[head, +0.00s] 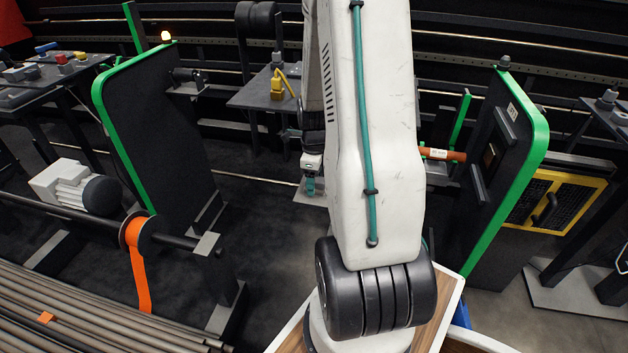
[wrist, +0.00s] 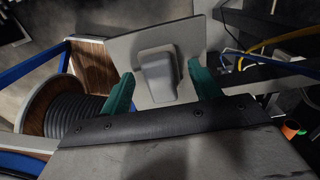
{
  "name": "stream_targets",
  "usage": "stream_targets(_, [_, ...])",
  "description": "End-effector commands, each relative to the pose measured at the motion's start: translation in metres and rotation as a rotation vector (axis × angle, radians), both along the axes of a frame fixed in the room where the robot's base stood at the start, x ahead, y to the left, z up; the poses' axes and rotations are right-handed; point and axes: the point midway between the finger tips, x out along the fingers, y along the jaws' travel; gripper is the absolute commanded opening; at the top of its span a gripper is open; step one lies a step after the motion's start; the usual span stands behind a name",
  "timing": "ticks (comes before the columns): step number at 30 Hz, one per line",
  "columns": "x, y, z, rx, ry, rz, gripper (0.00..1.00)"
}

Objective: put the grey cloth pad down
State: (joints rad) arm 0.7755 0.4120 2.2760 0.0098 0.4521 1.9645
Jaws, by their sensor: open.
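The grey pad (wrist: 185,38) shows in the wrist view as a flat, light grey square with a raised, rounded grey block (wrist: 157,72) on its middle. My gripper (wrist: 161,68) has green fingers, one on each side of the block. The fingers are open, with a small gap to the block on both sides. In the head view my gripper (head: 311,186) is small and partly hidden behind my arm, with a light grey flat edge of the pad (head: 302,196) beside it. What lies directly under the pad cannot be told.
In the wrist view a reel of grey cable (wrist: 72,108) and a wooden surface with a blue edge (wrist: 90,62) are at left. Yellow and blue cables (wrist: 262,45) are at upper right. In the head view, green-edged black panels (head: 150,125) (head: 510,160) stand either side.

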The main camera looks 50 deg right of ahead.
Motion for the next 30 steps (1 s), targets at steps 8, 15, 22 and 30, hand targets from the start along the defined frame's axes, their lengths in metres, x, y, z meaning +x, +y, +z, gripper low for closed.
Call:
stream_targets(8, [0.001,-0.001,0.057,-0.006,-0.006,0.000,0.63])
stream_targets(15, [0.000,-0.001,0.100,-0.004,-0.004,0.000,0.63])
stream_targets(22, [0.002,0.007,0.122,-0.005,-0.004,0.048,0.63])
stream_targets(30, [0.006,0.116,0.198,-0.042,-0.029,0.809,0.63])
